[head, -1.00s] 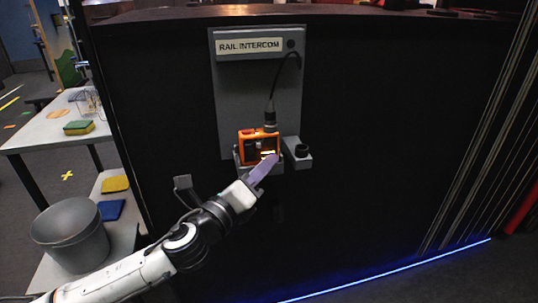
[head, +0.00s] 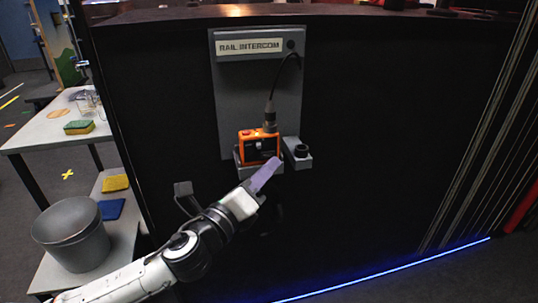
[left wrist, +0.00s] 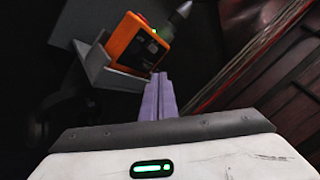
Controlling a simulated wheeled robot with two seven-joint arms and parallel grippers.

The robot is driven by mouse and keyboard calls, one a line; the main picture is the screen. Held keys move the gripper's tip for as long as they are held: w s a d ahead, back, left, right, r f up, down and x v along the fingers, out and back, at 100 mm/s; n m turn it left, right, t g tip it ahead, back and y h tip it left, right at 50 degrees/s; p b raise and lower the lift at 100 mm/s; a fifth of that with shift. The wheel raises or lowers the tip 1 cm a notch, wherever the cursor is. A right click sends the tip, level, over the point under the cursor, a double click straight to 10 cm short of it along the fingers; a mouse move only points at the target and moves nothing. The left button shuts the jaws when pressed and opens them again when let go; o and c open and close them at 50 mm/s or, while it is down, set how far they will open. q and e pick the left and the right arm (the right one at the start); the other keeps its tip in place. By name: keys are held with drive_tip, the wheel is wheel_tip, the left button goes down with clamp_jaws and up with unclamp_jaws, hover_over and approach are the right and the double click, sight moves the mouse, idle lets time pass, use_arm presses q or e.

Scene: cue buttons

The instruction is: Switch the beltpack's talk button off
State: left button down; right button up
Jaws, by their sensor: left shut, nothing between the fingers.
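The orange beltpack (head: 258,145) with a dark front sits in a grey holder on the wall panel, with a cable plugged into its top. No lit strip shows on its front. In the left wrist view the beltpack (left wrist: 127,42) is tilted at upper left, with a small green spot near its edge. The talk button cannot be made out clearly. My left gripper (head: 268,172) is shut and empty, its purple fingers just below and in front of the beltpack, seemingly apart from it. Its fingers also show in the left wrist view (left wrist: 158,97). My right gripper is out of view.
A grey panel labelled RAIL INTERCOM (head: 249,47) backs the beltpack on a black wall. A small grey bracket (head: 297,160) juts out to the right of it. A grey bucket (head: 70,236) and tables with sponges stand at left.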

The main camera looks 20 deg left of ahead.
use_arm(q)
drive_tip(key=shift+s+d+p, duration=0.15)
drive_tip(key=shift+s+d, duration=0.35)
drive_tip(key=shift+s, duration=0.25)
drive_tip(key=shift+s+d+p, duration=0.1)
drive_tip(key=shift+s+d, duration=0.4)
drive_tip(key=shift+s, duration=0.3)
drive_tip(key=shift+s+d+p, duration=0.15)
drive_tip(key=shift+s+d, duration=0.35)
drive_tip(key=shift+s, duration=0.25)
